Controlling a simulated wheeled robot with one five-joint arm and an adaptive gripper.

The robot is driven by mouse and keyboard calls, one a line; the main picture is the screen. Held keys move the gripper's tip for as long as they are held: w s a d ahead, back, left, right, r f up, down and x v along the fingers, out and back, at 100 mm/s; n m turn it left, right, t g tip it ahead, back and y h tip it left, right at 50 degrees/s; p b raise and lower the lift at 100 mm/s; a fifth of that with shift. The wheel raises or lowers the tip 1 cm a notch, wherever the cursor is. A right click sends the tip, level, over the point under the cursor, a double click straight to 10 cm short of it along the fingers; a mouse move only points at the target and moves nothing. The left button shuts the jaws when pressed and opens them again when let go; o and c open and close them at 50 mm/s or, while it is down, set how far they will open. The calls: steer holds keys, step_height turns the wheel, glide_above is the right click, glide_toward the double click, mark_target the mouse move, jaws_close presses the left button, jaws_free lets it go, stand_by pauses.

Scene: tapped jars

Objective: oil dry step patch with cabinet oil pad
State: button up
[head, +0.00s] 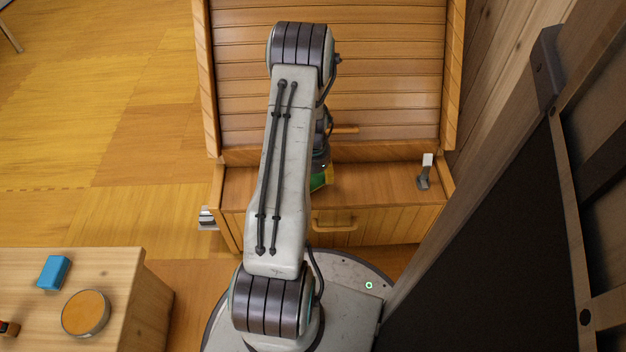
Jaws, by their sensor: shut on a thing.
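My gripper (321,152) is mostly hidden behind my arm, in front of the slatted cabinet. It is shut on a green and yellow thing (322,179), of which only a small part shows; I cannot tell whether it is the oil pad. That thing is low over the wooden ledge (375,180) at the cabinet's foot, and I cannot tell whether it touches. No dry patch stands out on the visible ledge; the part behind my arm is hidden. The cabinet's slatted front (390,70) is down, with a wooden handle (345,129) near its bottom.
A drawer handle (334,224) is on the ledge's front. A metal bracket (424,174) stands at its right end. The left table (110,270) holds a blue block (54,272) and a round orange-topped tin (86,313). A dark panel (490,240) closes the right; the left floor is clear.

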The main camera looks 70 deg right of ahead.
mark_target(379, 188)
steer(key=shift+f+b, duration=0.65)
steer(key=shift+f, duration=0.25)
stand_by(1.2)
steer(key=shift+s+d, duration=0.3)
steer(key=shift+s, duration=0.45)
steer(key=shift+s+d, duration=0.3)
steer(key=shift+s, duration=0.45)
steer(key=shift+s+d, duration=0.3)
steer(key=shift+s, duration=0.45)
steer(key=shift+s, duration=0.1)
steer(key=shift+s+d, duration=0.3)
steer(key=shift+s, duration=0.4)
steer(key=shift+s+d, duration=0.3)
steer(key=shift+s, duration=0.45)
steer(key=shift+s+d, duration=0.3)
steer(key=shift+s, duration=0.4)
steer(key=shift+s+d, duration=0.3)
steer(key=shift+s, duration=0.45)
steer(key=shift+s+d, duration=0.35)
steer(key=shift+s, duration=0.4)
steer(key=shift+s+d, duration=0.3)
steer(key=shift+s, duration=0.45)
steer(key=shift+s+d, duration=0.3)
steer(key=shift+s, duration=0.45)
steer(key=shift+s+d, duration=0.3)
steer(key=shift+s, duration=0.45)
steer(key=shift+s+d, duration=0.3)
steer(key=shift+s, duration=0.45)
